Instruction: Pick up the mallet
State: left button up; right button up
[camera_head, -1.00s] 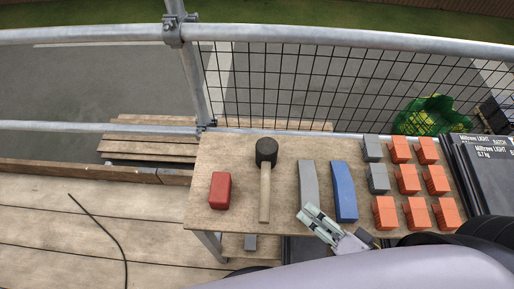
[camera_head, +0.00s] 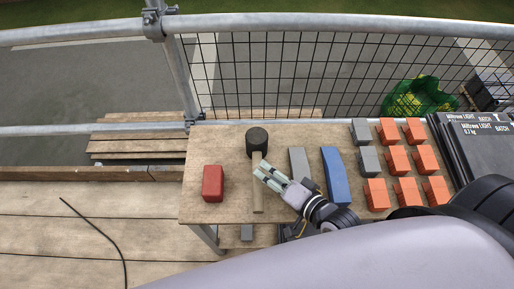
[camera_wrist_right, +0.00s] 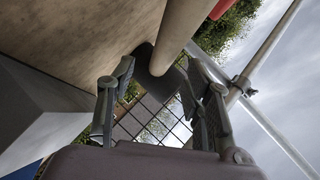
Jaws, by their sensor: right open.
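The mallet has a dark round head (camera_head: 257,141) and a pale wooden handle (camera_head: 258,196). It lies on the wooden table (camera_head: 225,140), head toward the far edge. My right gripper (camera_head: 261,170) is open at the upper part of the handle, just below the head. In the right wrist view the handle (camera_wrist_right: 182,30) comes down from the top to the dark head (camera_wrist_right: 160,78), which shows between the spread fingers (camera_wrist_right: 160,90). I cannot tell whether the fingers touch the handle. My left gripper is not in view.
A red block (camera_head: 213,183) lies left of the mallet. A grey bar (camera_head: 299,163) and a blue bar (camera_head: 335,175) lie to its right, near my right arm. Grey and orange blocks (camera_head: 389,131) stand farther right. A mesh railing (camera_head: 290,75) runs behind the table.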

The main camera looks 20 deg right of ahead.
aim_at(261, 169)
jog(key=x, duration=0.4)
jog(key=shift+w+a, duration=0.2)
jog(key=shift+w, duration=0.05)
grip_shut()
dwell(0.4)
jog(key=shift+r, duration=0.1)
dwell(0.4)
